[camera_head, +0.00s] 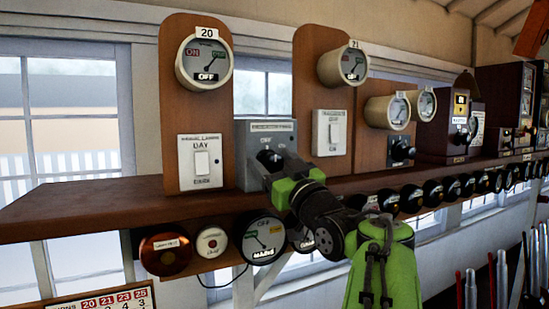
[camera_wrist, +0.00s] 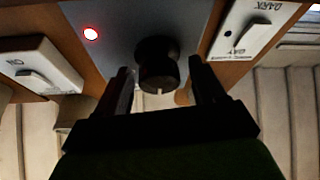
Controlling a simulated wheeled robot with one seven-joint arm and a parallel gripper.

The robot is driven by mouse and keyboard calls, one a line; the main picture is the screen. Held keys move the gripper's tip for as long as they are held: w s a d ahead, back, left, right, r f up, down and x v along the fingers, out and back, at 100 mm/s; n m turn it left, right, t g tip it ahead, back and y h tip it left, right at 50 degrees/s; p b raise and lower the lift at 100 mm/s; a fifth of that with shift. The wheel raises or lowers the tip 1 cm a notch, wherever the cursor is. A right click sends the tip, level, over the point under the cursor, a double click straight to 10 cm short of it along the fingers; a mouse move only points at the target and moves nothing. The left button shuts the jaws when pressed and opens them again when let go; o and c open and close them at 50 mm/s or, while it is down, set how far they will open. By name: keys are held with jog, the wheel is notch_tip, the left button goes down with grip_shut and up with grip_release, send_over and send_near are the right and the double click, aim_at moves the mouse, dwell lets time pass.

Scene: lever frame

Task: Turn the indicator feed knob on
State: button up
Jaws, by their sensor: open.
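The indicator feed knob (camera_wrist: 158,62) is a dark round knob on a grey panel (camera_wrist: 122,28). In the wrist view a small pale mark shows at its lower edge. A red light (camera_wrist: 90,33) glows on the panel. In the head view the grey panel (camera_head: 283,143) stands on the shelf, its knob partly hidden by my gripper (camera_head: 274,166). In the wrist view my gripper (camera_wrist: 160,72) is open, with one finger on each side of the knob. Gaps show between fingers and knob; I cannot tell whether either touches.
White switch boxes (camera_head: 201,162) and (camera_head: 329,133) flank the panel. Round dials (camera_head: 204,62) hang above on wooden boards. The wooden shelf (camera_head: 95,205) runs below, with a row of round instruments under its edge. Levers (camera_head: 500,280) stand at lower right.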

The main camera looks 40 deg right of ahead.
jog(key=shift+s, duration=0.1)
jog(key=shift+c, duration=0.7)
jog(key=c, duration=0.9)
jog(key=shift+m, duration=0.5)
jog(key=m+g+h+b, duration=0.1)
jog(key=m+h, duration=0.2)
jog(key=m, duration=0.2)
jog(key=shift+a, duration=0.15)
jog(key=m+g+h, duration=0.1)
jog(key=m, duration=0.3)
jog(key=m+g+h, duration=0.1)
jog(key=m+h, duration=0.1)
jog(key=m, duration=0.2)
jog(key=shift+h, duration=0.3)
